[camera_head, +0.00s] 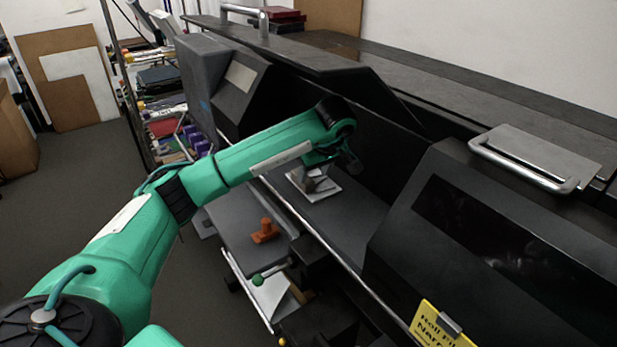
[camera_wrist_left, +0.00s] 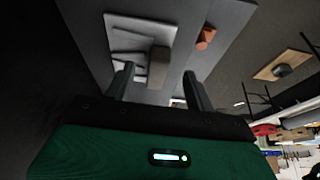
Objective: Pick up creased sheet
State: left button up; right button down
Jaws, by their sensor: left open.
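The creased sheet (camera_head: 298,179) is pale and lies on the grey bed inside the dark machine. My left gripper (camera_head: 323,181) reaches in over the bed near the sheet. In the left wrist view the gripper (camera_wrist_left: 158,74) has its fingers apart. Its fingertips are partly hidden in the head view. My right gripper is not in view.
An orange block (camera_head: 265,232) sits on the lower grey shelf in front of the bed. The dark housing (camera_head: 480,235) stands close on the right, another housing (camera_head: 232,90) on the left. A raised lid (camera_head: 300,50) overhangs the bed.

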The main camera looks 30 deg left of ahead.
aim_at(308, 181)
pick_arm(q)
jog(key=shift+w+a+r, duration=0.1)
jog(key=shift+w+a, duration=0.25)
jog(key=shift+a, duration=0.3)
jog(key=shift+w+a+p, duration=0.15)
jog(key=shift+a+p, duration=0.2)
jog(key=shift+a, duration=0.1)
jog(key=shift+w+a+r, duration=0.1)
jog(key=shift+a, duration=0.25)
jog(key=p+x, duration=0.2)
jog(key=x, duration=0.2)
jog(key=shift+w+a, duration=0.15)
jog(key=shift+a, duration=0.1)
jog(key=shift+a+f, duration=0.1)
jog(key=shift+f, duration=0.5)
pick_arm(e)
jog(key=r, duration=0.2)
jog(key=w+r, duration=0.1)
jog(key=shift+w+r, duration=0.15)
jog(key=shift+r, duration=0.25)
pick_arm(q)
jog(key=c, duration=1.1)
